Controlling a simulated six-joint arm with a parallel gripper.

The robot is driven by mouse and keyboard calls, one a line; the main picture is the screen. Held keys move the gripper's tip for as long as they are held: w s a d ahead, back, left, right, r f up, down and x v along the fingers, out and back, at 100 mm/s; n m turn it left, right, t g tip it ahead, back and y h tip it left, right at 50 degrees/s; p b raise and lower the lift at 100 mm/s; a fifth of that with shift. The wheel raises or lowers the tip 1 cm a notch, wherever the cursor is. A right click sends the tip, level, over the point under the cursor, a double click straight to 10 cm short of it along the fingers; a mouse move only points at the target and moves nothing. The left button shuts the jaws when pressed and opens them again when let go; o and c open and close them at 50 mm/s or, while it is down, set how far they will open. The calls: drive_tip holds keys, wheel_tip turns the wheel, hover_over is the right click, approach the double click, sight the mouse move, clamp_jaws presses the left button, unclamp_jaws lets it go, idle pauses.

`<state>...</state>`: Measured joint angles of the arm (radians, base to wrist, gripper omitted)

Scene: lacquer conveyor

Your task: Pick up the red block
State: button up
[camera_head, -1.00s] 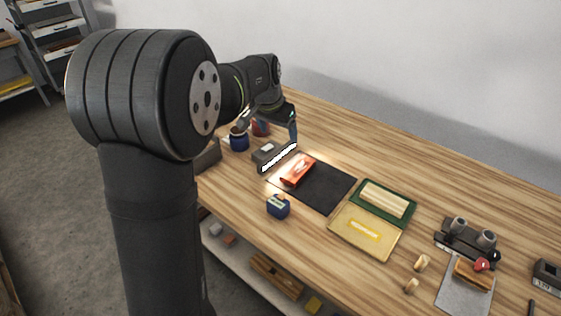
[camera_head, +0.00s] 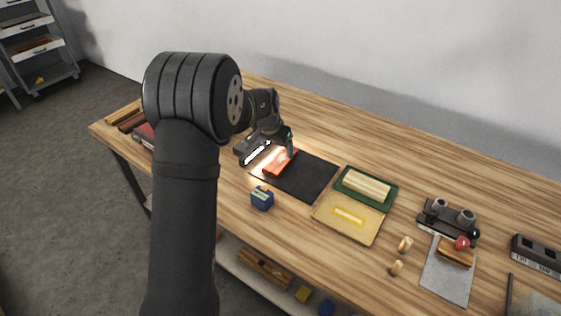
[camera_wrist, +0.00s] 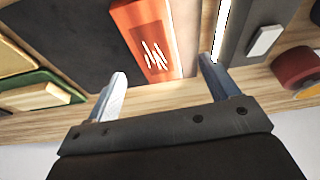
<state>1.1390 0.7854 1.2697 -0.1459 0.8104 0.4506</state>
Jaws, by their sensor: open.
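The red block (camera_head: 280,163) is a flat orange-red piece lying on a black mat (camera_head: 310,180), close to the lit bar. It also shows in the wrist view (camera_wrist: 150,40), with several pale scratch marks on its top. My gripper (camera_head: 290,147) is at the far end of the block in the head view. In the wrist view its two fingers (camera_wrist: 162,80) are spread wide and empty, with the near end of the block lying between and beyond them. I cannot tell how high the fingertips are above the block.
A lit bar device (camera_head: 254,152) stands just left of the block. A blue box (camera_head: 262,198) sits in front of the mat. A green-and-yellow open case (camera_head: 365,188) lies to the right. A red roll (camera_wrist: 297,68) shows at the right in the wrist view.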

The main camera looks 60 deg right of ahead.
sight(280, 158)
drive_tip(key=shift+s+x, duration=0.15)
drive_tip(key=shift+x, duration=1.2)
drive_tip(key=shift+s+x, duration=0.15)
drive_tip(key=shift+x, duration=1.15)
drive_tip(key=shift+a, duration=0.15)
drive_tip(key=c, duration=1.1)
drive_tip(key=shift+r, duration=0.1)
